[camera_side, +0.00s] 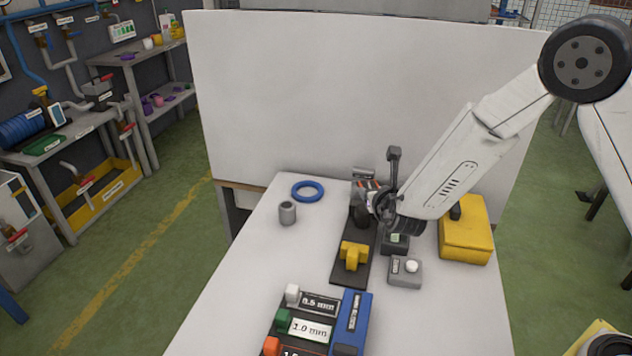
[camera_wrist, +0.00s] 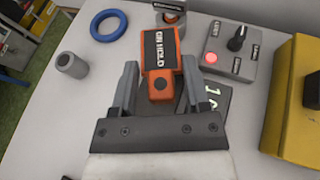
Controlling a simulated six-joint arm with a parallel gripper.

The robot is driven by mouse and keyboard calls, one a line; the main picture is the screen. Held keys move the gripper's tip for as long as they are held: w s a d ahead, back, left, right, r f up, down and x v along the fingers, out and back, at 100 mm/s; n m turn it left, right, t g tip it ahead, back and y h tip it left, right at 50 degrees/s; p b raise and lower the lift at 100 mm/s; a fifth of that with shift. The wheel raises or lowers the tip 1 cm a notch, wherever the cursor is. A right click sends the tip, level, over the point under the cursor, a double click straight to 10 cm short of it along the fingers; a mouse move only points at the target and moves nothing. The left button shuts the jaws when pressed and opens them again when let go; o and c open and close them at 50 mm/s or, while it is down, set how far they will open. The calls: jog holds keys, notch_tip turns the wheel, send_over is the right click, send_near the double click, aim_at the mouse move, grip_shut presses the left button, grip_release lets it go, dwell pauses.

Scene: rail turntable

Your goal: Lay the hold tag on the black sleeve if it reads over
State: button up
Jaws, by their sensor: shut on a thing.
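My gripper (camera_wrist: 159,83) is shut on the orange hold tag (camera_wrist: 161,83), which has a black panel lettered "ON HOLD" in white. The tag shows between the two grey fingers in the wrist view. In the side view my gripper (camera_side: 374,199) is over the far end of a dark rail, with a bit of orange at it. A dark rounded shape (camera_side: 361,216) is just below; I cannot tell whether it is the black sleeve. A small dark box with a pale green screen (camera_side: 396,239) stands beside the rail. Its reading is too small to make out.
A yellow block (camera_side: 354,254) sits on the rail. A grey box with a white button (camera_side: 405,271), a yellow case (camera_side: 467,237) and a control box with a lit red lamp (camera_wrist: 224,59) stand right. A blue ring (camera_side: 296,191) and grey cylinder (camera_side: 288,214) are left; labelled gauges (camera_side: 310,329) are in front.

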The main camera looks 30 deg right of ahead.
jog(key=shift+w+f, duration=0.7)
jog(key=shift+f, duration=0.1)
jog(key=shift+w+f, duration=0.25)
jog(key=shift+f, duration=1.55)
jog(key=shift+f, duration=0.15)
jog(key=o, duration=1.2)
jog(key=shift+o, duration=0.2)
